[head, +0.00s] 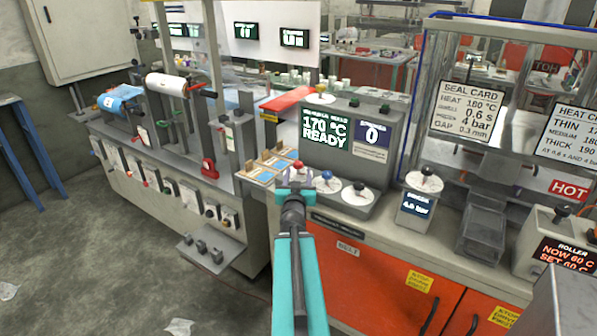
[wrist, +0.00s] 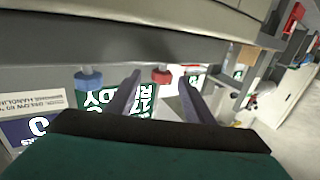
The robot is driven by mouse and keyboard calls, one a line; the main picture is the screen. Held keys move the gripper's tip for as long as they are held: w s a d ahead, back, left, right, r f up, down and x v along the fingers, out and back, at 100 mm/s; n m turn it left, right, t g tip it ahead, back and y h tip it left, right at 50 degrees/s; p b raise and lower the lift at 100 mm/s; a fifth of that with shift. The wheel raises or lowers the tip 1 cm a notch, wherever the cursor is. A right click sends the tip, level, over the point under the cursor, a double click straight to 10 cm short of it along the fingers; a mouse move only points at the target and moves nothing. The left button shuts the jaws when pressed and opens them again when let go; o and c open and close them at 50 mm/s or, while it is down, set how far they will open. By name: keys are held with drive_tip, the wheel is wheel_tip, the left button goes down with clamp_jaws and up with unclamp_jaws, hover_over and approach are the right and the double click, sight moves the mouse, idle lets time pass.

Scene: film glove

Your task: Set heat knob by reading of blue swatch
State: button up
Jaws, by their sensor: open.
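The red knob (head: 299,165) sits on a white dial on the grey sealer console, left of the blue knob (head: 327,175) and a black knob (head: 360,187). Which knob sets heat cannot be read. The console screen (head: 325,133) reads 170 °C READY. My gripper (head: 297,180) is open just in front of the red knob. In the wrist view the red knob (wrist: 162,75) shows between my spread fingers, with no grip on it; the blue knob (wrist: 88,78) is to the left. A blue film piece (head: 120,99) lies on the left machine; I cannot tell whether it is the swatch.
A seal card (head: 467,108) reads heat 180 °C, 0.6 s, 4 bar, 0.3 mm. A heat card (head: 570,140) lists thin, medium and thick, partly cut off. Tan cards (head: 265,166) lie left of the console. A dial unit (head: 417,200) stands to the right.

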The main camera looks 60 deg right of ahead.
sight(298, 169)
drive_tip(key=b, duration=0.2)
drive_tip(key=shift+w+d+f+b, duration=0.1)
drive_tip(key=shift+w+b, duration=0.1)
drive_tip(key=shift+b, duration=0.15)
drive_tip(key=shift+b+x, duration=1.3)
drive_tip(key=shift+b, duration=0.15)
drive_tip(key=shift+x, duration=1.45)
drive_tip(key=c, duration=1.1)
drive_tip(key=shift+o, duration=0.2)
drive_tip(key=g+p, duration=0.1)
drive_tip(key=p, duration=0.3)
drive_tip(key=shift+r+m, duration=0.3)
drive_tip(key=shift+r, duration=0.1)
